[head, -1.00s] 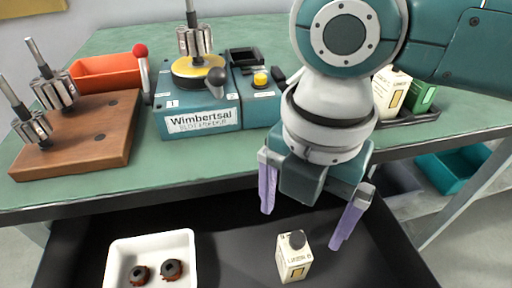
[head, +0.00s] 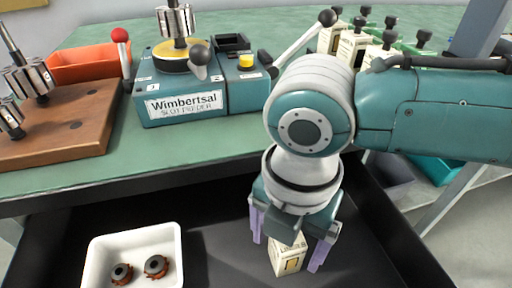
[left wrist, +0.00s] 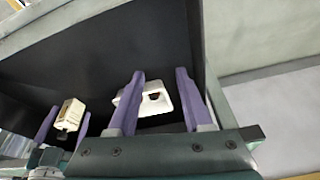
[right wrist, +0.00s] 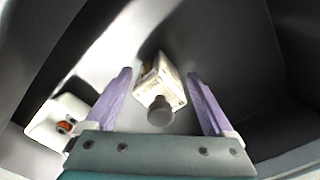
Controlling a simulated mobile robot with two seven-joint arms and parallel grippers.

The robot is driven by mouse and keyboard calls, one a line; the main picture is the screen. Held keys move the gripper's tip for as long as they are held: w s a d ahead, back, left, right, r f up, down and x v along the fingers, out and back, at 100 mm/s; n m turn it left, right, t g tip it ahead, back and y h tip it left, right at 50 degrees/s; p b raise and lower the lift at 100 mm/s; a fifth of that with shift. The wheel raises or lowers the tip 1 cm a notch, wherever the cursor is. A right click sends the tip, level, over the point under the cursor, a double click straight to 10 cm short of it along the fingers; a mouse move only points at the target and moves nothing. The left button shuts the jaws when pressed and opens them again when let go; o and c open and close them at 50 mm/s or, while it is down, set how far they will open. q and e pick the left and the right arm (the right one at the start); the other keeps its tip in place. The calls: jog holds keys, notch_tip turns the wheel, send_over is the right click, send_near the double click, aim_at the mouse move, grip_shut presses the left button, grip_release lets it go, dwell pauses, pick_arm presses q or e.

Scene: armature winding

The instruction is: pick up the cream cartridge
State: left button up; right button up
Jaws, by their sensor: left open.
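The cream cartridge (head: 287,260), a small box with a dark knob on top, stands in the open black drawer (head: 215,225). My right gripper (head: 287,252) is over it, pointing down, with one finger on each side. In the right wrist view the cartridge (right wrist: 158,80) lies between the open fingers, with a gap to each. The left wrist view also shows the cartridge (left wrist: 69,114) between the right fingers. My left gripper (left wrist: 160,73) is open and empty over the drawer; it does not show in the head view.
A white tray (head: 95,262) with two dark ring parts sits left in the drawer. On the green bench (head: 120,170) stand a blue slot feeder (head: 205,100), a wooden block with armatures (head: 60,135), an orange bin (head: 90,66) and several other cartridges (head: 352,50).

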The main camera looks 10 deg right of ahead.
jog(key=c, duration=1.2)
jog(key=shift+r, duration=0.55)
jog(key=shift+r+p, duration=3.35)
jog(key=shift+r, duration=6.15)
